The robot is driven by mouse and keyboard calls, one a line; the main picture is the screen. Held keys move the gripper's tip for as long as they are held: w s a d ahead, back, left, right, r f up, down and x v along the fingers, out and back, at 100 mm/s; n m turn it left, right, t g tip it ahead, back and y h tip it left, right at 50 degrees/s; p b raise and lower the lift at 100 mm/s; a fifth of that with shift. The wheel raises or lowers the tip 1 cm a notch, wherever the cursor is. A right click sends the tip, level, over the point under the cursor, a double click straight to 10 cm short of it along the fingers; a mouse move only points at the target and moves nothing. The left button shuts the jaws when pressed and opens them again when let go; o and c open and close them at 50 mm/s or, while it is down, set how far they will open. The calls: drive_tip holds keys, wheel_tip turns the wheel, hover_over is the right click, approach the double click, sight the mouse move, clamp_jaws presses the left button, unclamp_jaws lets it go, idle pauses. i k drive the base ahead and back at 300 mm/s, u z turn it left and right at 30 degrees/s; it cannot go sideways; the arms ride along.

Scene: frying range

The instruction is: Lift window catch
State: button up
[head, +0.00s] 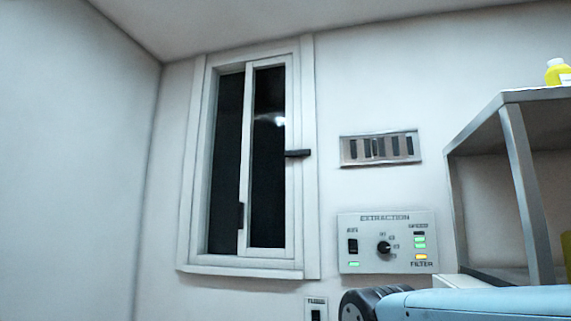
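A white-framed window (293,200) with dark panes is set in the wall, left of the middle in the head view. A dark horizontal catch (298,153) sits on the right side of its frame. A second small dark fitting (241,215) is low on the middle upright. The window looks shut, with its front sash over the right part. My light blue arm crosses the bottom right corner, below and to the right of the window. My gripper cannot be made out.
A vent (380,149) and an extraction panel (387,243) with a knob and lit lamps are right of the window. A small switch (316,309) is below. A metal shelf (519,150) bearing a yellow bottle (557,73) stands at the right.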

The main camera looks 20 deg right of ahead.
sight(294, 153)
drive_tip(key=u, duration=0.4)
drive_tip(key=i, duration=1.35)
drive_tip(key=z, duration=1.95)
